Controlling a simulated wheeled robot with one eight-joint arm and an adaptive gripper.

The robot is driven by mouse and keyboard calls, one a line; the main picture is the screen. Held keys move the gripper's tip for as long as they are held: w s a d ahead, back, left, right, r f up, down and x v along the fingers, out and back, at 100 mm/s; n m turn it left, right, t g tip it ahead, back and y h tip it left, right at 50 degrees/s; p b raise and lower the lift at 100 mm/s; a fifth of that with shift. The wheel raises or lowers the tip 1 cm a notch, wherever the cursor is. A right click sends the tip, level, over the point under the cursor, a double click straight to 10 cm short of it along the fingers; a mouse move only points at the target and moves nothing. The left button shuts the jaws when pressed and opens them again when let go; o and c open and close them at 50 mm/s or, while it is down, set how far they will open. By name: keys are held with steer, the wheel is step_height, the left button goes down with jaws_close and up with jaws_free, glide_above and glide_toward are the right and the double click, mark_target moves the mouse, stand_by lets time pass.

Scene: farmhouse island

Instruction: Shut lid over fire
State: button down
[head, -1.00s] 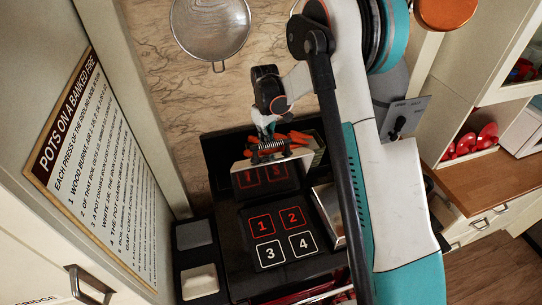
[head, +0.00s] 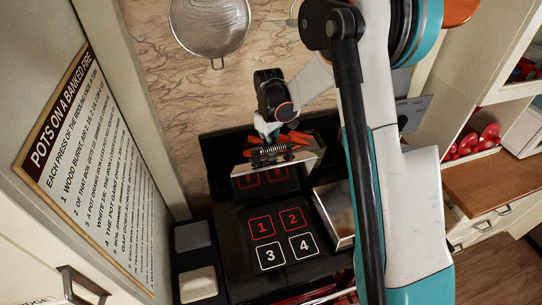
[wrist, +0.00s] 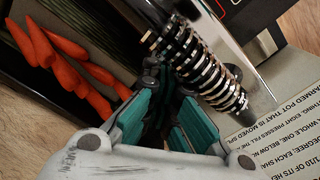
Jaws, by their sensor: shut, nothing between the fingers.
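The lid (head: 300,172) stands raised at the back of the black stove top, its mirror-like face towards me and reflecting the red numbers. Its coiled-spring handle (head: 268,156) runs along the upper edge and shows large in the wrist view (wrist: 208,68). My gripper (head: 268,138) is at the far side of the lid, close above the handle. In the wrist view its teal fingers (wrist: 168,122) are together and empty, beside the coil; I cannot tell whether they touch it. The black stove top (head: 248,212) carries squares 1 and 2 in red, 3 and 4 in white. No flame is visible.
Orange carrots (wrist: 62,72) lie in a dark tray behind the lid. A shiny metal panel (head: 336,212) is right of the squares. Two small pads (head: 198,283) lie left. A sieve (head: 208,25) hangs above; a rules board (head: 85,170) stands left. Shelves (head: 485,180) are right.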

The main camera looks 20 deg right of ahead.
mark_target(273, 160)
steer(key=shift+s+f+b, duration=0.2)
steer(key=shift+s+b, duration=0.3)
steer(key=shift+s, duration=1.65)
steer(key=shift+s+f+b, duration=0.25)
steer(key=shift+s+b, duration=0.15)
steer(key=shift+s, duration=0.45)
steer(key=shift+s+f+b, duration=0.25)
steer(key=shift+s+b, duration=0.1)
steer(key=shift+s, duration=0.5)
steer(key=shift+s+f+b, duration=0.25)
steer(key=shift+s+b, duration=0.15)
steer(key=shift+s, duration=0.45)
steer(key=shift+s, duration=0.1)
